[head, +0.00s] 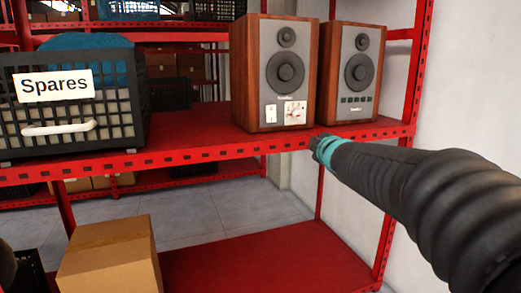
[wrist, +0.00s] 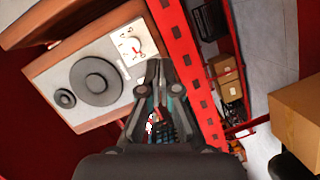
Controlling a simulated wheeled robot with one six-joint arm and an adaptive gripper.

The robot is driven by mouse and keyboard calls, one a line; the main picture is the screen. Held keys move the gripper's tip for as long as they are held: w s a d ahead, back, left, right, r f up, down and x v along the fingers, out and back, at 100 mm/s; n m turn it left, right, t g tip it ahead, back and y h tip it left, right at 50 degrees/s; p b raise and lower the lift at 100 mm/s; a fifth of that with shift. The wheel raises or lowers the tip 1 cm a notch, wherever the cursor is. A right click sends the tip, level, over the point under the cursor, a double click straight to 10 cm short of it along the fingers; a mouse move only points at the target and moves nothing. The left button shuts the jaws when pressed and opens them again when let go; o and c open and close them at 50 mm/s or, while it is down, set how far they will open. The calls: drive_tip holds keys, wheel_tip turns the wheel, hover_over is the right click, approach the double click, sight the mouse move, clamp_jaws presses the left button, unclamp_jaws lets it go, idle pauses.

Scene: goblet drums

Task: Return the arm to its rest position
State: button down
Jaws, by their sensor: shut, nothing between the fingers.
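My gripper (wrist: 160,75) is in the wrist view, its two dark fingers close together with nothing between them. It points at the front of the left speaker (wrist: 92,70), near its white panel with a red-marked dial (wrist: 134,42). In the head view my arm reaches in from the right, and its teal-banded end is just in front of the shelf edge, below and right of that left wooden speaker (head: 273,75). The fingertips are hard to make out there. I cannot tell whether they touch the speaker.
A second speaker (head: 350,72) stands right of the first on the red shelf (head: 190,130). A black crate labelled Spares (head: 70,115) is at the left. A cardboard box (head: 108,262) sits on the lower shelf (head: 240,262). A red upright (head: 408,75) stands close to my arm.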

drive_tip(key=s+d+f+m+g+h, duration=0.35)
drive_tip(key=s+f+m+g, duration=0.5)
drive_tip(key=s+f, duration=0.65)
drive_tip(key=s+a+f+m+y, duration=0.1)
drive_tip(key=s+f+m, duration=0.1)
drive_tip(key=s, duration=0.5)
drive_tip(key=s+a+f+m+g, duration=0.1)
drive_tip(key=s+a+f+m, duration=0.1)
drive_tip(key=s, duration=0.6)
drive_tip(key=s+a+f+m+g+y, duration=0.1)
drive_tip(key=s+a+f+m, duration=0.1)
drive_tip(key=s, duration=0.6)
drive_tip(key=shift+s+f+y, duration=0.15)
drive_tip(key=shift+f+y, duration=0.2)
drive_tip(key=shift+f, duration=0.05)
